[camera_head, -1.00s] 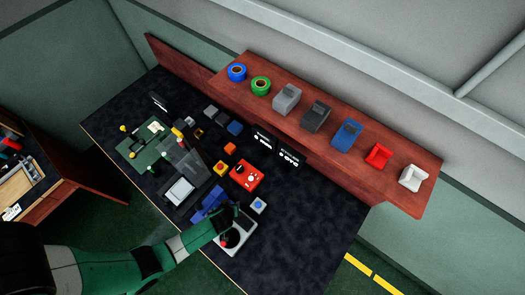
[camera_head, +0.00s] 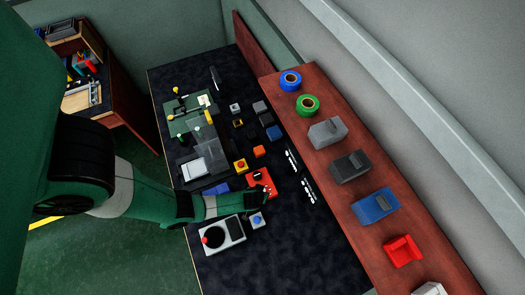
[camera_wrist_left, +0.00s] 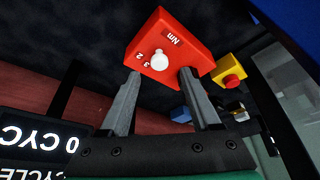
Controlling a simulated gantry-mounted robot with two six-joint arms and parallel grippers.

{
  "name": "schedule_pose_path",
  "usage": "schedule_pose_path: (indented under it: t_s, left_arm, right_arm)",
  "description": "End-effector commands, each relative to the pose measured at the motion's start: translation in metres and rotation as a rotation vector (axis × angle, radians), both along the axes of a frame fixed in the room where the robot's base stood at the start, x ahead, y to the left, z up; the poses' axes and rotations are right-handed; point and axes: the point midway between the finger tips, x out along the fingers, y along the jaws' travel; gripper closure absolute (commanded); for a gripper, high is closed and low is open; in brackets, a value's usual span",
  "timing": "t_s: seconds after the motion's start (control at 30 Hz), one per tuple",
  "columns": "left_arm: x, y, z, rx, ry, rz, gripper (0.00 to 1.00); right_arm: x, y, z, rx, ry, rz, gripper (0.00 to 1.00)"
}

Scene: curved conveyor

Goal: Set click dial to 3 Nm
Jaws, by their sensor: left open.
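The click dial is a red box (camera_wrist_left: 180,44) with a round white knob (camera_wrist_left: 159,60) on its face. White marks "2", "3" and "Nm" are printed around the knob. Which mark the knob points to cannot be told. In the head view the red box (camera_head: 263,177) is on the dark table, partly hidden by my left gripper. My left gripper (camera_wrist_left: 159,76) is open; its two grey fingers reach toward the box, one on each side of the knob. Whether they touch the box cannot be told. My right gripper is not in view.
A yellow box with a red button (camera_head: 240,165) and an orange block (camera_head: 259,151) are near the dial. A grey panel with a black round dish (camera_head: 235,228) and a blue-button box (camera_head: 257,220) lie toward the front. A wooden shelf (camera_head: 325,104) runs along the right.

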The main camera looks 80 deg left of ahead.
Motion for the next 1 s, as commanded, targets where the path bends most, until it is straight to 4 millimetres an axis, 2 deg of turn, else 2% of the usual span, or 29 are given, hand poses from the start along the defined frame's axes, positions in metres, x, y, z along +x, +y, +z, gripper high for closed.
schedule_pose_path:
  t_s: [0.03, 0.2, 0.57, 0.9, 1.0]
  left_arm:
    - [0.002, 0.004, -0.016, 0.0, 0.001, 0.003, 0.37]
    - [0.008, 0.012, -0.037, -0.001, 0.001, 0.001, 0.37]
    - [0.009, 0.014, -0.04, -0.001, -0.001, 0.0, 0.37]
    - [0.009, 0.014, -0.04, -0.001, -0.001, 0.0, 0.98]
    - [0.009, 0.014, -0.04, -0.001, -0.001, 0.0, 1.0]
  right_arm:
    - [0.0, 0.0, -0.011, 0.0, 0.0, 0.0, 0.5]
    - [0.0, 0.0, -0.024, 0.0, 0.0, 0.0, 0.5]
    - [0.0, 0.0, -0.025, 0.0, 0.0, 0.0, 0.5]
    - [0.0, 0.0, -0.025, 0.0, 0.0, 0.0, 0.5]
    - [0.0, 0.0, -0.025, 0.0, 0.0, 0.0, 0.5]
